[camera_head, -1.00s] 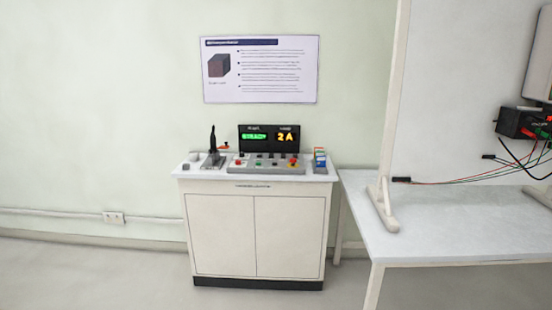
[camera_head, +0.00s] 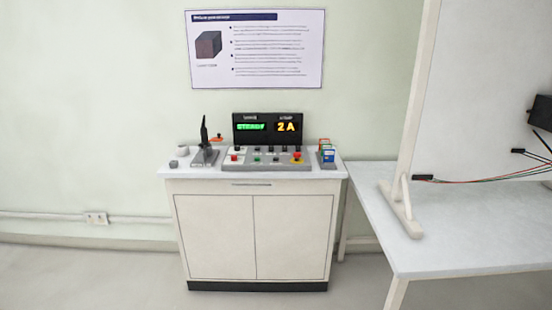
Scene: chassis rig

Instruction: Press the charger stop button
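A grey control panel (camera_head: 268,163) with several small buttons lies on top of a white cabinet (camera_head: 180,180) against the wall. A red button (camera_head: 234,157) is at its left, a green button (camera_head: 257,159) nearer the middle, and a larger red mushroom button on a yellow base (camera_head: 297,158) at the right. I cannot read the button labels, so which one is the charger stop is unclear. Neither of my grippers is in view.
A black upright device on a grey base (camera_head: 205,157) stands left of the panel, and small coloured boxes (camera_head: 327,153) stand right. A white table (camera_head: 440,240) with an upright board (camera_head: 480,100) is to the right. The floor (camera_head: 90,280) before the cabinet is clear.

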